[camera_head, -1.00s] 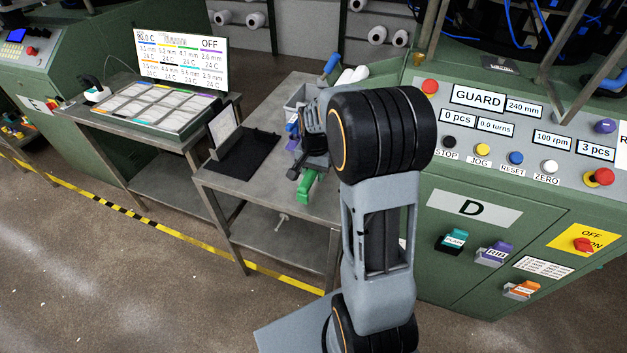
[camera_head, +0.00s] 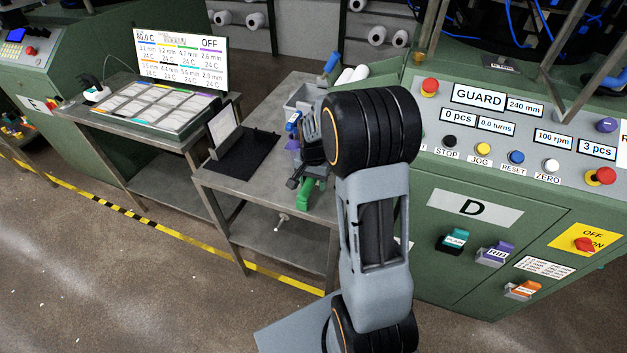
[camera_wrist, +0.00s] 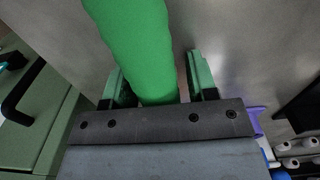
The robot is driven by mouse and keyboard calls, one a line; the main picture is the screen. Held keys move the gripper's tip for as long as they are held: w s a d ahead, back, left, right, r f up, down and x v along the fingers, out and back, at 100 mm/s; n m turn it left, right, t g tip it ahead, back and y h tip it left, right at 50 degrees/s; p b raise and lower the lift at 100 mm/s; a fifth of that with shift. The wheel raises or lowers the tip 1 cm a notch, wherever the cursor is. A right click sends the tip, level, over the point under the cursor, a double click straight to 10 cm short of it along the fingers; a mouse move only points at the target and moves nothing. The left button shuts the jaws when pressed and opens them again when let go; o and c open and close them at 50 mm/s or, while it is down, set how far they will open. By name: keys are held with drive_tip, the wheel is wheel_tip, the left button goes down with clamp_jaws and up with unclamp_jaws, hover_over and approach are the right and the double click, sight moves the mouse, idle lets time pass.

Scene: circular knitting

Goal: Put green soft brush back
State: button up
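The green soft brush (camera_head: 305,194) shows as a green piece under my gripper (camera_head: 312,172), over the right side of the grey metal table. In the wrist view the green brush (camera_wrist: 138,45) is a smooth thick green body running from the top edge down between the two fingers of my gripper (camera_wrist: 162,80). My own arm hides part of the gripper and the table's right end in the head view.
Green machine D (camera_head: 455,240) stands close on the right.

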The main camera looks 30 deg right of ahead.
drive_tip(key=shift+o, duration=0.3)
drive_tip(key=shift+r, duration=0.5)
wheel_tip(320, 180, up, 11)
drive_tip(key=shift+f+p, duration=0.15)
drive_tip(key=shift+p, duration=0.5)
drive_tip(key=shift+s+a+r, duration=0.15)
drive_tip(key=shift+r, duration=0.15)
drive_tip(key=s+a+n+t, duration=0.1)
drive_tip(key=s+a+n, duration=0.3)
drive_tip(key=s, duration=0.4)
drive_tip(key=s+a+r+n+t, duration=0.1)
drive_tip(key=s+a+n+t, duration=0.1)
drive_tip(key=s+a+n, duration=0.3)
drive_tip(key=s, duration=0.2)
drive_tip(key=shift+s+a, duration=0.25)
drive_tip(key=shift+s, duration=0.15)
drive_tip(key=shift+r, duration=0.1)
